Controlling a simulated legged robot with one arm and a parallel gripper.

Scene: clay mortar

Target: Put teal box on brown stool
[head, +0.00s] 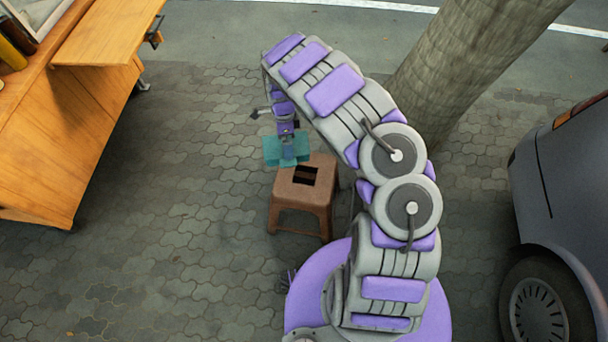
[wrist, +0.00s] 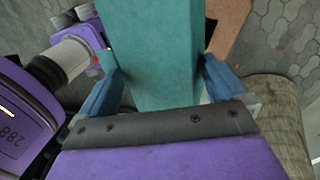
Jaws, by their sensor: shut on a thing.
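The teal box (head: 276,149) is held in my gripper (head: 289,151), which points down near the far-left corner of the brown stool. In the wrist view the teal box (wrist: 155,50) sits between the two blue fingers of my gripper (wrist: 160,88). The brown stool (head: 290,189) stands on the paving with a dark opening in its top. In the head view the box overlaps the stool's back edge. I cannot tell whether they touch. A brown part of the stool (wrist: 228,28) shows beyond the box in the wrist view.
A wooden cart or counter (head: 75,120) stands at the left. A tree trunk (head: 465,70) rises behind my arm. A parked grey car (head: 570,200) is at the right. The paving (head: 190,220) between the counter and the stool is clear.

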